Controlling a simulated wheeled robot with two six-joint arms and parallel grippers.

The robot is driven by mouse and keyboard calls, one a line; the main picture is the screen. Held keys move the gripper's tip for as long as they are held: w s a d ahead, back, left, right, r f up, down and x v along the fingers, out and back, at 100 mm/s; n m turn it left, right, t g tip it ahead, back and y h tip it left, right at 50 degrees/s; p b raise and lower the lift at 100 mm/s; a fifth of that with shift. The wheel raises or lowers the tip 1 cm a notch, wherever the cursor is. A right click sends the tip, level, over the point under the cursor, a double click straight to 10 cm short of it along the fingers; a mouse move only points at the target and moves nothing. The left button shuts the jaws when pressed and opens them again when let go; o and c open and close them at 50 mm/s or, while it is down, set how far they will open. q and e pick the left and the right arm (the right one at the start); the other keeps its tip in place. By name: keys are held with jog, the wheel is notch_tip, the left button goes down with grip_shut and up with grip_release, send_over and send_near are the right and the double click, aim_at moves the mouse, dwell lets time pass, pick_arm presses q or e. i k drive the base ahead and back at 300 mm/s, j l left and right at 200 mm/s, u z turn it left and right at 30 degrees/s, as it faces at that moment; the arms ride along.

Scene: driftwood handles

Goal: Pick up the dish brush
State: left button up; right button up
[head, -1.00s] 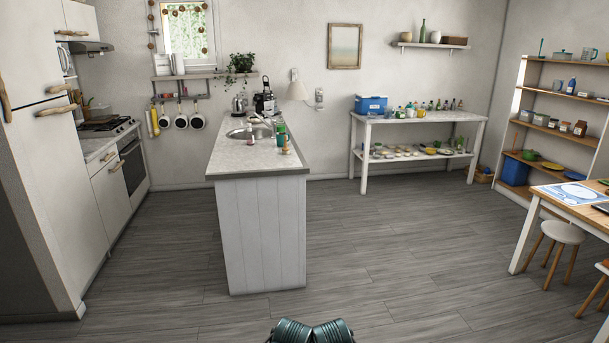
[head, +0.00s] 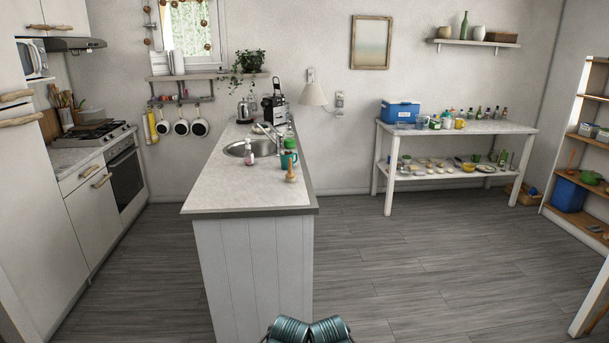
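A small light-wood object (head: 291,173) with a rounded end stands on the near right part of the sink counter (head: 235,192). It looks like the dish brush, but it is too small to be sure. A teal mug (head: 288,160) stands just behind it. A pinkish soap bottle (head: 249,158) stands to its left, by the sink (head: 240,148). Only teal parts of my own body show at the bottom edge. Neither of my grippers can be seen, and the counter is some way ahead of me.
Grey floor (head: 400,270) is open to the right of the counter. A strip of floor runs between it and the stove (head: 95,140) on the left. A white table (head: 465,130) with bottles and dishes stands at the back right. A wooden shelf (head: 568,190) is far right.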

aim_at(291, 176)
jog(key=i+l, duration=0.15)
jog(key=i, duration=0.3)
jog(key=i+l+u, duration=0.1)
jog(key=i, duration=0.35)
jog(key=i+l, duration=0.2)
jog(key=i, duration=0.2)
jog(key=i+l+u, duration=0.1)
jog(key=i, duration=0.35)
